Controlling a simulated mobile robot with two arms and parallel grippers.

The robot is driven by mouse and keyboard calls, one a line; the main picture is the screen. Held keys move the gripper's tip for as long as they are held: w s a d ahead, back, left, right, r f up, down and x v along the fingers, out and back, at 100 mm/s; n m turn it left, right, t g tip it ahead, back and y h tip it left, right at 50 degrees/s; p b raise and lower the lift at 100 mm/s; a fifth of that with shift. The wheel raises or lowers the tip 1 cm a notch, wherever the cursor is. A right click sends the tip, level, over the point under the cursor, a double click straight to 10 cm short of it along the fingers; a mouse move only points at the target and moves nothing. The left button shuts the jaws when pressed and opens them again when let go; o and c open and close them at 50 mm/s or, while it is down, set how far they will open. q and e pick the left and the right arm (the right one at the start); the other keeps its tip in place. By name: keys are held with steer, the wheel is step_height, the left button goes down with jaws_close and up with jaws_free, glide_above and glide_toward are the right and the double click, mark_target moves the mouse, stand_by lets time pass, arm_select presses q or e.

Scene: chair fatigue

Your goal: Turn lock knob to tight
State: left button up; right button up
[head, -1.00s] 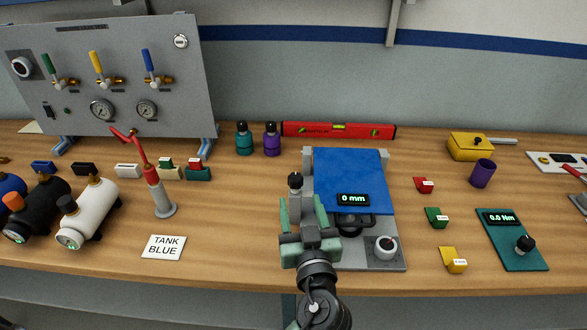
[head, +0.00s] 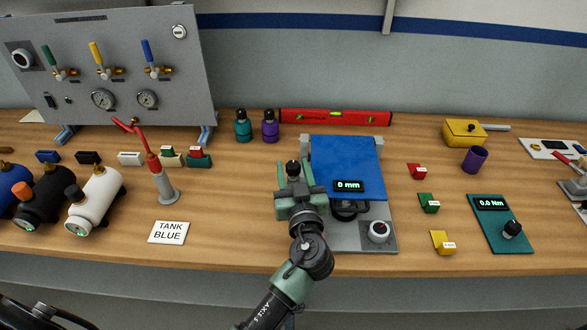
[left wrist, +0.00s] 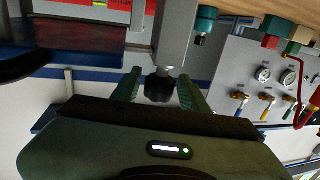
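The lock knob (head: 293,167) is a small dark knob at the left side of the blue seat plate (head: 346,160). My left gripper (head: 295,178) reaches it from the front, with one green finger on each side of the knob. In the left wrist view the dark knob (left wrist: 160,88) sits between the two green fingertips on a grey shaft. A narrow gap seems to show on each side, so the fingers look open around it. The seat's display (head: 348,186) reads 0 mm. My right gripper is not in view.
A "TANK BLUE" card (head: 168,232) lies left on the bench. The bench between card and gripper is clear.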

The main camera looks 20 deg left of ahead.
arm_select(q)
jaws_close()
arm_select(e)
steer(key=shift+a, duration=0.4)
